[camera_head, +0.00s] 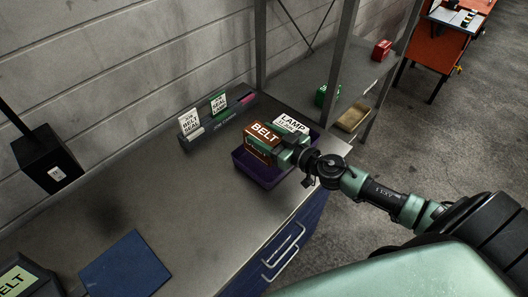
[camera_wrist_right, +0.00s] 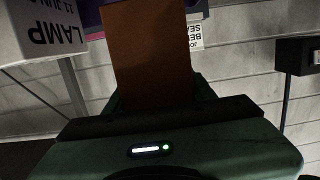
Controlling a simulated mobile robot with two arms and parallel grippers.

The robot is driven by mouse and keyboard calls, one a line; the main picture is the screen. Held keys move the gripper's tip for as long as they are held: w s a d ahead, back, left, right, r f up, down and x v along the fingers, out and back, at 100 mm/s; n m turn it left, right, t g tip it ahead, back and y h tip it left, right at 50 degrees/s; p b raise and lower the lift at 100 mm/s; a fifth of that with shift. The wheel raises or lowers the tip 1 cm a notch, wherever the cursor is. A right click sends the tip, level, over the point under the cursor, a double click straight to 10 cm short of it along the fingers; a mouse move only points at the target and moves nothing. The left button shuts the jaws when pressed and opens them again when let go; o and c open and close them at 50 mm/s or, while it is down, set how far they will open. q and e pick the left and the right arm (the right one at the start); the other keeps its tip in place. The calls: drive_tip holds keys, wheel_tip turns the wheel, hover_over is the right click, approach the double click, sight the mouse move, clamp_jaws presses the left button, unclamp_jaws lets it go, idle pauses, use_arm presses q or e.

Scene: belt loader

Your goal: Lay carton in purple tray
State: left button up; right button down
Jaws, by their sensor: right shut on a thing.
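The purple tray (camera_head: 264,175) sits on the workbench near its right end. A brown carton marked BELT (camera_head: 263,134) is in my right gripper (camera_head: 283,150), over the tray's left part. The gripper is shut on it; I cannot tell whether the carton touches the tray floor. The brown carton also fills the middle of the right wrist view (camera_wrist_right: 150,55). A white carton marked LAMP (camera_head: 291,124) stands at the tray's back right and also shows in the right wrist view (camera_wrist_right: 40,32). My left gripper is not in view.
A grey rack with label cards (camera_head: 217,118) stands behind the tray. A black box (camera_head: 47,160), a blue mat (camera_head: 126,267) and a screen reading BELT (camera_head: 22,282) are at the left. Shelf posts rise behind the tray. The bench middle is clear.

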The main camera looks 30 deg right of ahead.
wheel_tip(320, 180, down, 6)
drive_tip(key=b, duration=0.3)
drive_tip(key=shift+r+b, duration=0.15)
drive_tip(key=shift+b, duration=0.15)
drive_tip(key=shift+w+r, duration=0.1)
drive_tip(key=c, duration=0.5)
unclamp_jaws()
drive_tip(key=shift+f, duration=0.2)
drive_tip(key=shift+r, duration=0.1)
drive_tip(key=b+v, duration=0.2)
drive_tip(key=v, duration=1)
drive_tip(key=shift+b, duration=0.3)
